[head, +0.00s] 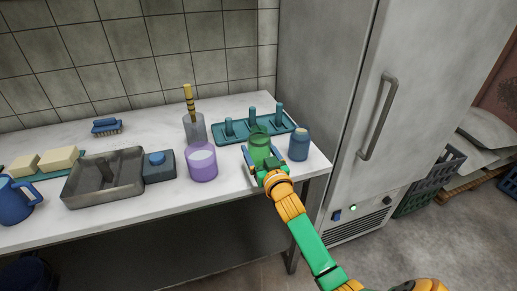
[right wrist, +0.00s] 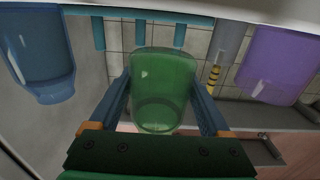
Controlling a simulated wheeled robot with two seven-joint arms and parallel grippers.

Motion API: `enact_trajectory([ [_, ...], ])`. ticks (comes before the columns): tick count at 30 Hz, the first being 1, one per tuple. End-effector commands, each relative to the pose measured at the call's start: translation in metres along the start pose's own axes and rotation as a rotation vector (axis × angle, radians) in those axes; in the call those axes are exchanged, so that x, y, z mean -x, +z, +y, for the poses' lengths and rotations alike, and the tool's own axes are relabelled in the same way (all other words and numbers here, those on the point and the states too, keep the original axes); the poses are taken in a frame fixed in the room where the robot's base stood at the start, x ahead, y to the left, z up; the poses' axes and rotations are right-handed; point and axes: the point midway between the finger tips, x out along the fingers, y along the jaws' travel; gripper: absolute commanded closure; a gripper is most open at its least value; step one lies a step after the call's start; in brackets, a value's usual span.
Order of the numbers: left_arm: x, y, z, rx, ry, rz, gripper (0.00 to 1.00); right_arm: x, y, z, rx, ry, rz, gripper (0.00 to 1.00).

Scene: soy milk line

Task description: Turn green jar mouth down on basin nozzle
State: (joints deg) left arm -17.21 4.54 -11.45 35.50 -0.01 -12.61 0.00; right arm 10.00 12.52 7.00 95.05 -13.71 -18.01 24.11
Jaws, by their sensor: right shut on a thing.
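The green jar (head: 259,150) is at the right part of the counter, in front of the teal peg rack. It appears upright, mouth up, and I cannot tell whether its base touches the counter. My right gripper (head: 264,163) is shut on it, with one finger on each side. In the right wrist view the jar (right wrist: 162,88) sits between the blue fingers of the gripper (right wrist: 165,105). The grey metal basin (head: 130,205) is at the left of the counter, with a short dark nozzle (head: 105,170) standing inside. My left gripper is not in view.
A purple cup (head: 202,163), a grey holder (head: 195,130) with a striped stick and a blue-topped box (head: 159,166) stand between jar and basin. The peg rack (head: 235,138) is behind the jar, a blue bottle (head: 299,145) to its right. A blue jug (head: 15,200) is far left.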

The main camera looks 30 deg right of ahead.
Motion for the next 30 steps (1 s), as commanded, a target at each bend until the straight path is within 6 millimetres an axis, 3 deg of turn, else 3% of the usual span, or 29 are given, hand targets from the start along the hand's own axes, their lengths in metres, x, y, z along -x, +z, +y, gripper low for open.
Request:
enact_trajectory([
  [1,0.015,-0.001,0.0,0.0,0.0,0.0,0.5,0.0,-0.015,0.0,-0.001,0.0,0.0,0.59],
  [16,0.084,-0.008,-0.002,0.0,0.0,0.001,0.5,0.0,-0.084,0.0,0.0,0.0,0.001,0.59],
  [24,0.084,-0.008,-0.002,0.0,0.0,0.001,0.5,0.0,-0.083,0.0,0.0,0.0,0.001,0.59],
  [26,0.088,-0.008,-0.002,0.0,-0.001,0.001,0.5,0.0,-0.085,0.0,-0.076,0.001,-0.001,0.59],
  [30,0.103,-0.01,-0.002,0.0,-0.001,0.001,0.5,0.0,-0.087,0.0,-0.496,0.002,-0.001,0.59],
])
